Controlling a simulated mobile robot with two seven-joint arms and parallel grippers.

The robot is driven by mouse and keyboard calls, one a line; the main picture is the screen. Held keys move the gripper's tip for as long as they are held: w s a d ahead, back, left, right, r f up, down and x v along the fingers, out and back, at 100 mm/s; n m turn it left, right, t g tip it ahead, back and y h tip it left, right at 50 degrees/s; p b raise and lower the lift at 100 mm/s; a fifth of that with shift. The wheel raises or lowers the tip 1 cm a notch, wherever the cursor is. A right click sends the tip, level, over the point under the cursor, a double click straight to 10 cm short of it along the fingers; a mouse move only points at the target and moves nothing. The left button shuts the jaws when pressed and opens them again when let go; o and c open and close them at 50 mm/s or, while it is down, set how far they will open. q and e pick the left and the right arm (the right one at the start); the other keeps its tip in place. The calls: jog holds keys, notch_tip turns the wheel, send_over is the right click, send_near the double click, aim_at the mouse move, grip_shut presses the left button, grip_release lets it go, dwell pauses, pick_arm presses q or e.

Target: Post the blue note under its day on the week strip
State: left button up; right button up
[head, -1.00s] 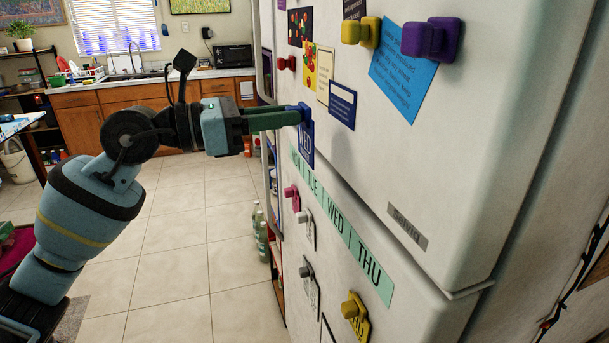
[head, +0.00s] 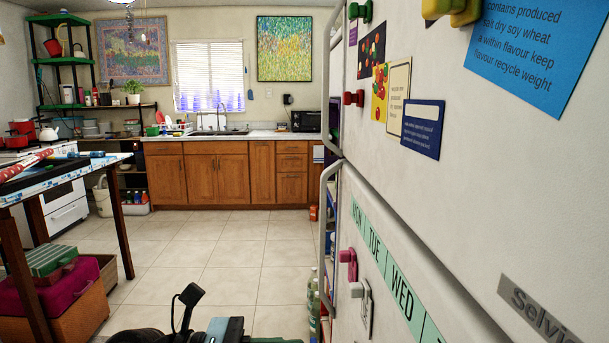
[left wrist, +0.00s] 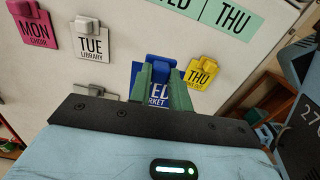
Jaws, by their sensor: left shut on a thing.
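The blue note (left wrist: 157,99), reading "ED" and "ARKET" where visible, has a blue magnet clip on top. My left gripper (left wrist: 161,75) is shut on it with green fingers, which hide its sides. In the left wrist view the note is below the pale green week strip (left wrist: 224,14), under the "ED" section and left of THU. I cannot tell whether it touches the door. In the head view the strip (head: 386,268) runs along the lower fridge door, and only the top of my left wrist shows at the bottom edge. My right gripper is out of view.
Beside the blue note hang a pink MON note (left wrist: 34,31), a white TUE note (left wrist: 91,44) and a yellow THU note (left wrist: 203,76). A grey magnet (left wrist: 88,89) is below TUE. Fridge handles (head: 325,215) stick out at the door's left edge. The tiled floor (head: 225,240) is open.

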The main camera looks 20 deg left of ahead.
pick_arm(q)
jog(key=shift+s+f, duration=0.1)
jog(key=shift+f, duration=0.05)
jog(key=shift+d, duration=0.1)
jog(key=shift+w+d+r+p, duration=0.1)
jog(key=shift+w+d+p, duration=0.1)
jog(key=shift+d, duration=0.15)
jog(key=shift+w+d+r+p, duration=0.1)
jog(key=shift+d+p, duration=0.1)
jog(key=shift+d, duration=0.1)
jog(key=p+x, duration=0.2)
jog(key=x, duration=0.5)
jog(key=shift+w+d+f, duration=0.15)
jog(key=shift+w+d, duration=0.05)
jog(key=shift+d, duration=0.05)
jog(key=shift+w+d+p, duration=0.35)
jog(key=shift+d+p, duration=0.2)
jog(key=shift+d, duration=0.1)
dwell(1.9)
